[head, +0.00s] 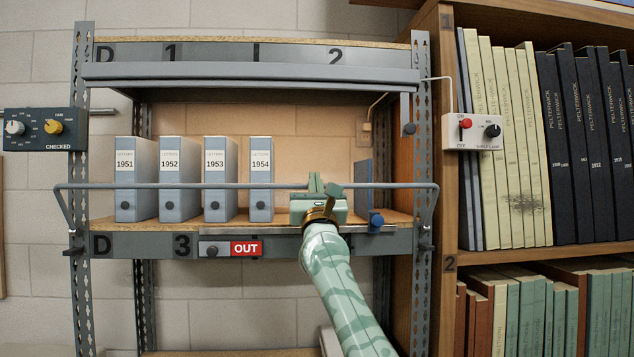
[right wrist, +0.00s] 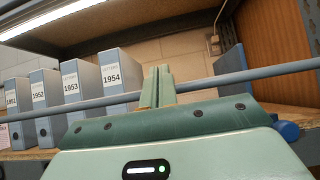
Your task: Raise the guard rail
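The guard rail (head: 200,186), a thin blue-grey bar with bent ends, runs across the front of the shelf at the height of the binders' lower halves. Its ends run down to pivots on the posts. It also crosses the right wrist view (right wrist: 235,78). My right gripper (head: 315,183) is at the rail, right of the 1954 binder. In the right wrist view its fingers (right wrist: 157,85) are close together with nothing seen between them, and they cover part of the rail. I cannot tell if they touch it. My left gripper is not in view.
Binders labelled 1951 to 1954 (head: 226,190) stand on the shelf (head: 100,224) behind the rail. A blue bookend (head: 362,178) with a blue knob (head: 376,222) is right of my gripper. A red OUT sign (head: 246,249) is on the shelf front. A bookcase (head: 450,200) stands close right.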

